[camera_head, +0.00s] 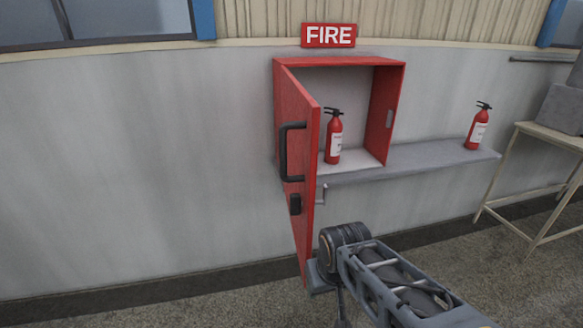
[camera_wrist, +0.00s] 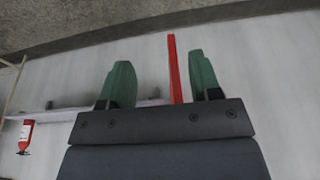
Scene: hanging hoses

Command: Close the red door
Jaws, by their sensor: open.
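The red door (camera_head: 296,150) stands open, hinged on the left side of the red wall cabinet (camera_head: 385,110) and swung out toward me. In the wrist view my gripper (camera_wrist: 160,78) is open, with two green fingers apart. The red door (camera_wrist: 174,68) shows edge-on between them, nearer the right finger. I cannot tell if they touch.
One fire extinguisher (camera_head: 334,136) stands inside the cabinet, another (camera_head: 478,127) on the grey ledge (camera_head: 430,156) to its right. A red FIRE sign (camera_head: 328,35) hangs above. A table (camera_head: 545,135) stands at the right. The wall left of the door is clear.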

